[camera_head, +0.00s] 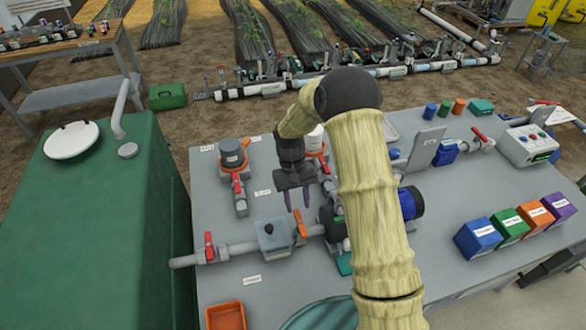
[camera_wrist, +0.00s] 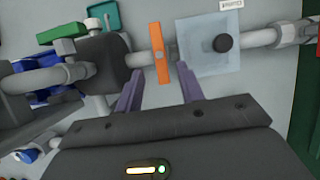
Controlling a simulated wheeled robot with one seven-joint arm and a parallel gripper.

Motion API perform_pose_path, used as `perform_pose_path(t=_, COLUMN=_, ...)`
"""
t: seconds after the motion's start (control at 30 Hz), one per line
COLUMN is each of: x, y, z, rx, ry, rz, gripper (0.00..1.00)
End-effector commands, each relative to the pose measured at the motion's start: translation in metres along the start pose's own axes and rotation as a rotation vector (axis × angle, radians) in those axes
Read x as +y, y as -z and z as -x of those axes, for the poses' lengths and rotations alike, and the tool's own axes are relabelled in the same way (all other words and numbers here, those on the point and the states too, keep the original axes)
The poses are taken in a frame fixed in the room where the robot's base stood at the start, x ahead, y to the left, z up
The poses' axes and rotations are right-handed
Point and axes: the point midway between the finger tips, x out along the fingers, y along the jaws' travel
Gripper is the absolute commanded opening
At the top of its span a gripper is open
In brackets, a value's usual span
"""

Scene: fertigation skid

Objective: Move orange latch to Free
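The orange latch (camera_head: 301,224) is a flat bar standing at the right side of a square grey box (camera_head: 274,237) on the front pipe. In the wrist view the latch (camera_wrist: 160,52) lies across the pipe, with a dark dot at its middle, beside the box's pale lid (camera_wrist: 208,45). My gripper (camera_head: 297,207) points down just behind the latch. Its two purple fingers are apart and empty.
A red handle (camera_head: 209,247) stands on the same pipe to the left. A dark pump with a blue end (camera_head: 410,203) is to the right. Other red-handled valves (camera_head: 239,187) are behind. An orange bin (camera_head: 226,316) sits at the front; the bench around it is partly clear.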

Motion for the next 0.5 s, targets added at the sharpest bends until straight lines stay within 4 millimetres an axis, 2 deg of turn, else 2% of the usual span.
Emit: perform_pose_path(t=0.5, x=-0.001, y=0.001, z=0.102, rx=0.005, ry=0.0, rz=0.001, gripper=0.38)
